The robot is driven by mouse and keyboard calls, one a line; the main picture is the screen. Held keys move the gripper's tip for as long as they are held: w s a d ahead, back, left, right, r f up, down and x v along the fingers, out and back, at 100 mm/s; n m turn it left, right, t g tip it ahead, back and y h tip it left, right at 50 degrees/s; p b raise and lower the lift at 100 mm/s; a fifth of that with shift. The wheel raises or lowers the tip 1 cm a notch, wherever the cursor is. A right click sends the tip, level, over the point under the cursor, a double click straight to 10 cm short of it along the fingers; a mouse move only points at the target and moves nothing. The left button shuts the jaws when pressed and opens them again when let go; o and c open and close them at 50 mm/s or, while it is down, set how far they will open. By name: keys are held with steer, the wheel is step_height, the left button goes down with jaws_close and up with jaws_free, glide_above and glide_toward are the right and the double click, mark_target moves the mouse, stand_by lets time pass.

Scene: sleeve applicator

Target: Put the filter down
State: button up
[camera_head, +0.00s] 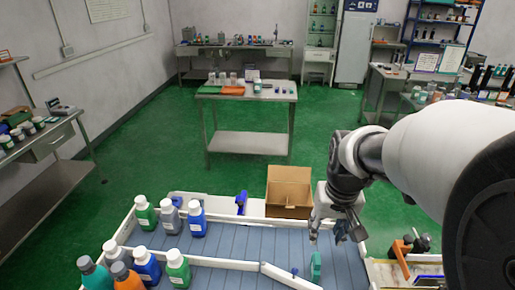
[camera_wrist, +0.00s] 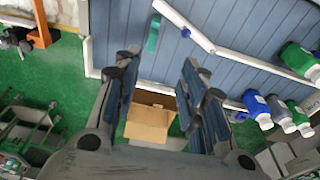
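My gripper (camera_head: 336,236) hangs over the right part of the blue slatted conveyor (camera_head: 230,252). In the wrist view its fingers (camera_wrist: 158,88) stand wide apart with nothing between them. I cannot make out anything that is clearly a filter. A small teal-green piece (camera_head: 316,266) stands on the conveyor, below and in front of the gripper and apart from it. It also shows in the wrist view (camera_wrist: 153,33), beyond the fingertips.
An open cardboard box (camera_head: 289,190) stands just behind the conveyor. White guide rails (camera_head: 285,274) cross the belt. Several green, blue, grey and orange bottles (camera_head: 170,218) stand at the left. An orange clamp-like part (camera_head: 402,254) is at the right. A steel table (camera_head: 248,92) stands farther back.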

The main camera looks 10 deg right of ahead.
step_height(320, 180, down, 3)
steer(key=w+d, duration=0.3)
steer(key=b, duration=0.4)
glide_above(318, 258)
steer(key=s, duration=0.1)
step_height(318, 258, down, 10)
steer(key=shift+f, duration=0.25)
steer(key=shift+w+f+b, duration=0.25)
steer(key=shift+f+b, duration=0.35)
steer(key=shift+f, duration=0.9)
steer(key=shift+w+f+b, duration=0.2)
steer(key=shift+f+b, duration=0.35)
steer(key=shift+f, duration=0.9)
steer(key=shift+r, duration=0.1)
jaws_close()
